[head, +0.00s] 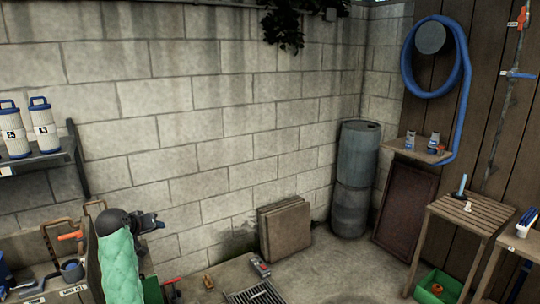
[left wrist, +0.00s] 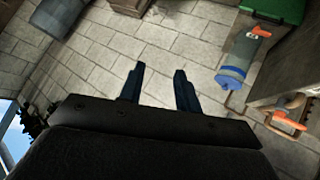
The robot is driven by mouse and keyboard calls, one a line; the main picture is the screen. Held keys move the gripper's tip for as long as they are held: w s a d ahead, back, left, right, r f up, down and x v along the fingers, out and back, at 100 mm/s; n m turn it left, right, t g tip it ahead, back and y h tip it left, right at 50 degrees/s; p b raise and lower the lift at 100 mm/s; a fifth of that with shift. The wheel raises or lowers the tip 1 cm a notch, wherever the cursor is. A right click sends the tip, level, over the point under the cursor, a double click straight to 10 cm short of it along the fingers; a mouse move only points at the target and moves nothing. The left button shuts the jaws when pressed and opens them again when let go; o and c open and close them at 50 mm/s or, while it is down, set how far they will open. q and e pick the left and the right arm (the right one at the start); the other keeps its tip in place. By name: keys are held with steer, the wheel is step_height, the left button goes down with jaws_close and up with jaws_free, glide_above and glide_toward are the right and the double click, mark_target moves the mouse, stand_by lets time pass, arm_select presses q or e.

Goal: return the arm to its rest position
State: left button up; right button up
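My left arm comes up from the lower left of the head view in a pale green padded sleeve. It ends in a dark wrist and the left gripper (head: 152,222), raised in front of the block wall and pointing right. In the left wrist view the two dark fingers of the left gripper (left wrist: 158,84) stand apart with nothing between them. Only bare wall or paving shows beyond them. My right gripper does not show in either view.
A workbench with tools (head: 62,272) is at lower left, below a shelf (head: 40,160) with white canisters. Brown slabs (head: 285,230) lean on the wall. A grey barrel (head: 355,180), a slatted table (head: 480,218) and a green crate (head: 452,286) stand right. The middle floor is mostly open.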

arm_select(q)
steer(key=s+d+f+m+g, duration=0.1)
steer(key=s+d+f, duration=0.45)
steer(key=s, duration=0.45)
steer(key=s+d+f+m+g+y, duration=0.1)
steer(key=s+d+f+m+g, duration=0.1)
steer(key=s+d+f, duration=0.65)
steer(key=s+d+f+m+g, duration=0.1)
steer(key=s+d, duration=0.3)
steer(key=s, duration=0.8)
steer(key=s+d+f+g, duration=0.1)
steer(key=s+f, duration=0.4)
steer(key=s, duration=0.3)
steer(key=s+d+f+g, duration=0.1)
steer(key=s+f+g, duration=0.1)
steer(key=s+f, duration=0.3)
steer(key=s+d+f+m+g, duration=0.1)
steer(key=s+f, duration=0.4)
steer(key=s, duration=0.6)
steer(key=shift+d+g, duration=0.5)
steer(key=shift+d, duration=0.1)
